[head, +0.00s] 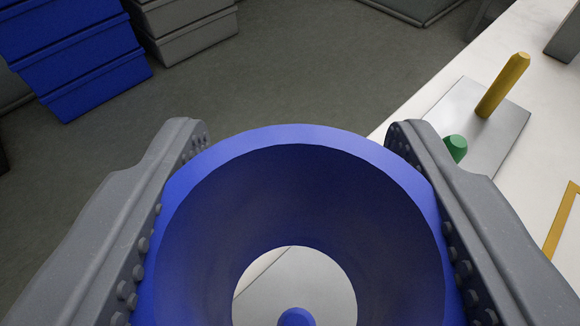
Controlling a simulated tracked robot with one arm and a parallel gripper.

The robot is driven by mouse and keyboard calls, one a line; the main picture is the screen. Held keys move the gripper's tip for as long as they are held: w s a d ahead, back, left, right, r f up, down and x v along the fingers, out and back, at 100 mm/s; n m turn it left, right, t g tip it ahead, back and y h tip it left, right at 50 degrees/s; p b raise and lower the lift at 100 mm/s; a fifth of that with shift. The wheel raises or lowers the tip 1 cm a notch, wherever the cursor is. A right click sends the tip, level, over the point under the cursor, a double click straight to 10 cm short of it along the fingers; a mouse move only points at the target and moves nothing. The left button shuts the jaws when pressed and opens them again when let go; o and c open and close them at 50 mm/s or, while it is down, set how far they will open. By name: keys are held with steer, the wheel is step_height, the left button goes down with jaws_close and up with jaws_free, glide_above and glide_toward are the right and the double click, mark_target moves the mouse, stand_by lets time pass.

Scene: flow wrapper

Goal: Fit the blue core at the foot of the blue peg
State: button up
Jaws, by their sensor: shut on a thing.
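The blue core (300,135) is a thick hollow ring, large in the lower middle of the head view. My gripper (297,150) is shut on it, with one grey finger on its left side and one on its right. Through the core's bore I see a pale grey surface and the rounded blue top of the blue peg (296,318) at the bottom edge of the picture. The peg's top shows inside the bore's outline, low in it. Its foot is hidden, and I cannot tell the height of the core above the peg.
A metal plate (490,115) on a white table (545,95) at the right bears a yellow peg (503,85) and a green peg (456,147), the green one partly behind my right finger. Blue crates (75,50) and grey crates (190,30) stand on the floor at the upper left.

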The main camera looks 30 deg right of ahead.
mark_target(296, 211)
steer(key=shift+f+b, duration=1.45)
steer(key=shift+f, duration=0.1)
steer(key=shift+f+b, duration=0.55)
steer(key=shift+f, duration=2.4)
steer(key=o, duration=1)
steer(key=p+v, duration=0.2)
steer(key=v, duration=1.1)
steer(key=shift+s+a, duration=0.1)
steer(key=shift+s, duration=0.2)
steer(key=shift+r, duration=0.1)
